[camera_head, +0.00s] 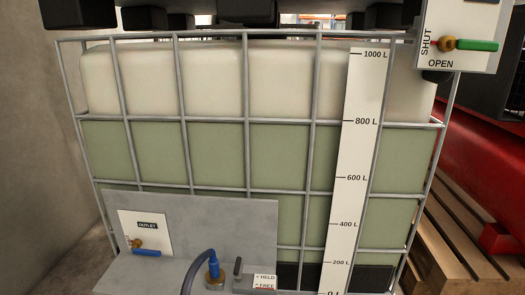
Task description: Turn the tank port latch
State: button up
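The caged tank (215,150) fills most of the view, with pale green in its lower part up to about the 800 L mark. At its foot, a small dark latch lever (238,266) stands roughly upright on a grey block, beside a label (265,281) reading HELD above FREE. I cannot tell which word the latch points to. Just left of it, a dark hose (197,266) with a blue end goes into a brass port fitting (214,277). The bottom of the latch block is near the picture edge. My gripper is not in view.
A grey panel (190,215) carries an OUTLET plate (155,232) with a blue-handled valve. At upper right, a SHUT/OPEN plate (462,20) has a green handle (477,45) lying level. A wooden pallet (450,245) and red equipment (475,150) stand right; a wall (25,130) stands left.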

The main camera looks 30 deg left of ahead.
aim_at(237, 271)
jog(key=u, duration=1.7)
jog(key=k, duration=0.6)
jog(key=z, duration=0.5)
jog(key=i, duration=1.5)
jog(key=u, duration=0.35)
